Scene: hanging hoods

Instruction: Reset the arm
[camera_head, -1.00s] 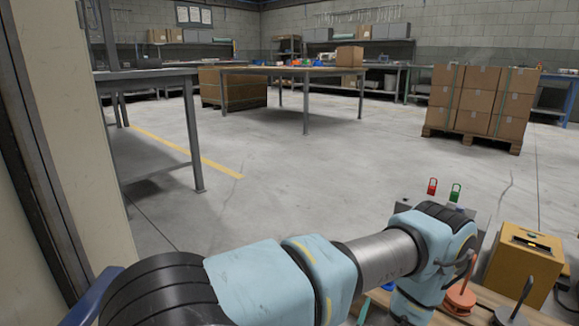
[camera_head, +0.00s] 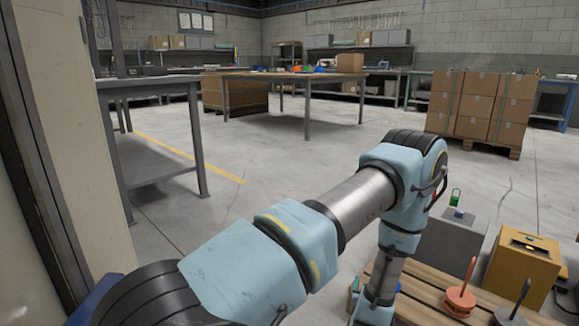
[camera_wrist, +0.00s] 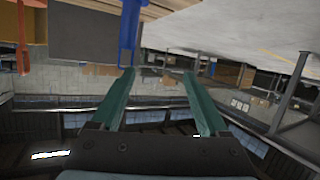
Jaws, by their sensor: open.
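My arm spans the lower middle of the head view, its elbow raised and its far part hanging down over a wooden slatted top (camera_head: 425,297).
Tables (camera_head: 290,74) and stacked cartons (camera_head: 480,105) stand farther off. Open floor (camera_head: 290,165) lies between.

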